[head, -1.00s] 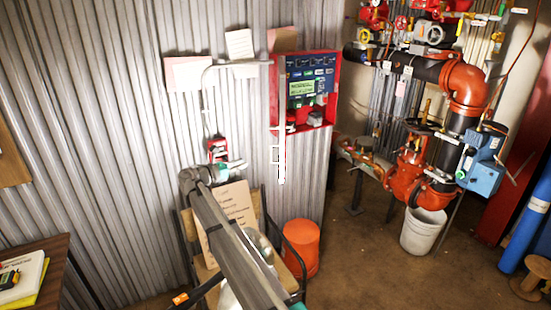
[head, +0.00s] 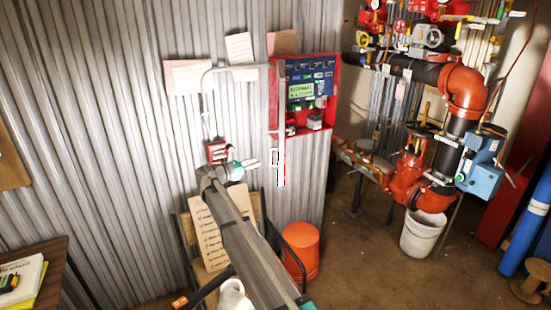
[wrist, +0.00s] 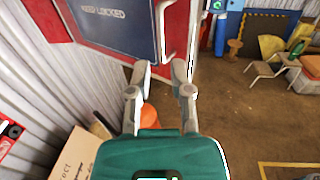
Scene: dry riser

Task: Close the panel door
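The panel is a red box (head: 331,100) on the corrugated wall, with a lit display and controls showing inside. Its door stands open, almost edge-on, at the box's left side in the head view (head: 274,100). In the wrist view the door (wrist: 115,25) shows a dark blue face reading "KEEP LOCKED", a red border and a pale handle (wrist: 166,32) near its right edge. My gripper (head: 252,163) is left of the door's lower part in the head view. In the wrist view my gripper (wrist: 159,72) has its two grey fingers apart, empty, below the door and handle.
A red wall box (head: 217,151) is beside my gripper. A chair (head: 190,240) with a cardboard sign (head: 208,232) stands below my arm. An orange bucket (head: 302,250) is under the panel. Red valves and pipes (head: 408,175) stand at right; open floor lies in front of them.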

